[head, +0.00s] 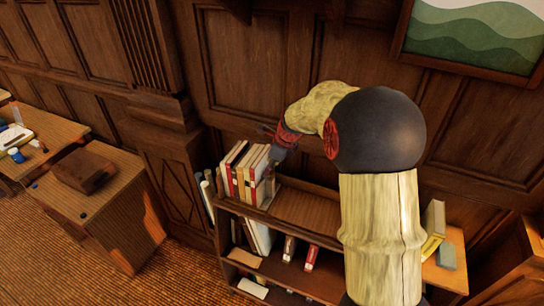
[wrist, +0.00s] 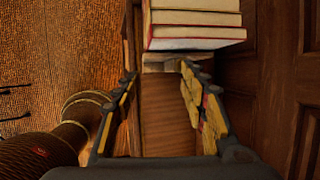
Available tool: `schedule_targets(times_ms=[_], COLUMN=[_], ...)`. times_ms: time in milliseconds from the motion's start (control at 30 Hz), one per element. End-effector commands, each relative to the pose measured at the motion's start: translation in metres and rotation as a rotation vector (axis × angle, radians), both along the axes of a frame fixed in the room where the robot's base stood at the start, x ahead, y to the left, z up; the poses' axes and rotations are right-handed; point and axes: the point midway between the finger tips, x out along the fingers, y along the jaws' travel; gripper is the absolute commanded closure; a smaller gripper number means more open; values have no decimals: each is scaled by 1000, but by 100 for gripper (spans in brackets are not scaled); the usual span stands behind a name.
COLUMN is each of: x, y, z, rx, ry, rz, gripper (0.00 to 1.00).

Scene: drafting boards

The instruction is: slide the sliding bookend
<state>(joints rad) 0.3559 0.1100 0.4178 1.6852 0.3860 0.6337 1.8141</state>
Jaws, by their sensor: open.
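A row of upright books (head: 243,172) stands at the left end of the bookcase's top. It also shows at the top of the wrist view (wrist: 195,28). A pale, narrow piece at the right end of the row, which looks like the sliding bookend (wrist: 168,62), lies just past my fingertips in the wrist view. In the head view it is mostly hidden or too small to make out. My gripper (head: 277,155) is above the bookcase top, beside the right end of the row. Its fingers are apart in the wrist view (wrist: 160,75), with only bare wood between them. I cannot tell whether a finger touches the bookend.
The bookcase top (head: 305,208) is clear to the right of the books. Lower shelves hold more books (head: 290,248). The panelled wall (head: 260,85) is close behind. A wooden desk (head: 115,200) stands at the left, and books (head: 433,228) stand at the right behind my arm.

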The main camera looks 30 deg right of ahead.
Motion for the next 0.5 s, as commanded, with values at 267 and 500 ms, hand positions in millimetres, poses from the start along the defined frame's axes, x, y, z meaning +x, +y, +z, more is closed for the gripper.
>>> schedule_targets(times_ms=[267, 500], x=[27, 35], y=[-42, -44], z=[-18, -41], rx=[146, 163], ry=[45, 53], rz=[-354, -394], gripper=[57, 57])
